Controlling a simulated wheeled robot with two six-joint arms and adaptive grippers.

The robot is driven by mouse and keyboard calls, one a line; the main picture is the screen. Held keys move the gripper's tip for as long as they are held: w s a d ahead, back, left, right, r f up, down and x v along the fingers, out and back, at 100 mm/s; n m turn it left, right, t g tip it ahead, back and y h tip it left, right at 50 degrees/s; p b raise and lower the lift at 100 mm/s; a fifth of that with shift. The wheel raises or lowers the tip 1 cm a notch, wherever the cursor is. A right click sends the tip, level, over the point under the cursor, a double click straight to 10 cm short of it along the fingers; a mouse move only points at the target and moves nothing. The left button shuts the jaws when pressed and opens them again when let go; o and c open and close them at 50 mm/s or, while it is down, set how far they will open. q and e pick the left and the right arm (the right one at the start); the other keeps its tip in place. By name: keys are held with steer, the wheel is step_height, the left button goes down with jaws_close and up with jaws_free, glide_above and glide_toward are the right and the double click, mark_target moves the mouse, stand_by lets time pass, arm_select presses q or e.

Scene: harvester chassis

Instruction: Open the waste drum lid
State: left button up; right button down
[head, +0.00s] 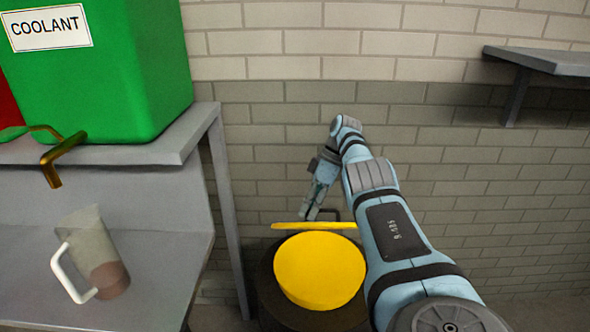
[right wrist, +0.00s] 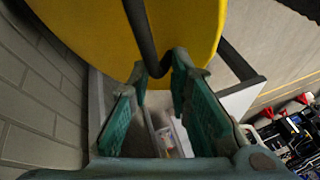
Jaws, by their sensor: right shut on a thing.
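The waste drum (head: 272,300) stands on the floor by the brick wall, dark outside with a round yellow face showing within its rim. Its yellow lid (head: 300,226) shows as a thin strip at the drum's far edge, seen nearly edge-on and apparently raised. A dark handle (head: 328,214) shows just behind the lid. My right gripper (head: 311,213) is shut on this handle, on the wall side of the lid. In the right wrist view the dark handle (right wrist: 150,55) runs between the green fingers, against the yellow lid (right wrist: 190,22). My left gripper is out of view.
A grey bench (head: 160,265) at the left holds a clear jug (head: 100,240) with brownish liquid. A green coolant tank (head: 120,80) with a brass tap (head: 60,155) stands above it. A grey wall shelf (head: 550,60) is at upper right.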

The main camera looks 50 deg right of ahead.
steer(key=c, duration=1.8)
jaws_free()
steer(key=shift+d, duration=0.1)
steer(key=o, duration=0.3)
steer(key=shift+w+d+f, duration=0.1)
steer(key=shift+w+f, duration=0.05)
steer(key=shift+o, duration=0.5)
steer(key=shift+w+d+f, duration=0.15)
steer(key=shift+d+f, duration=0.05)
steer(key=shift+s+a+r, duration=0.1)
steer(key=shift+s+r, duration=0.05)
steer(key=shift+s, duration=0.05)
steer(key=shift+w, duration=0.15)
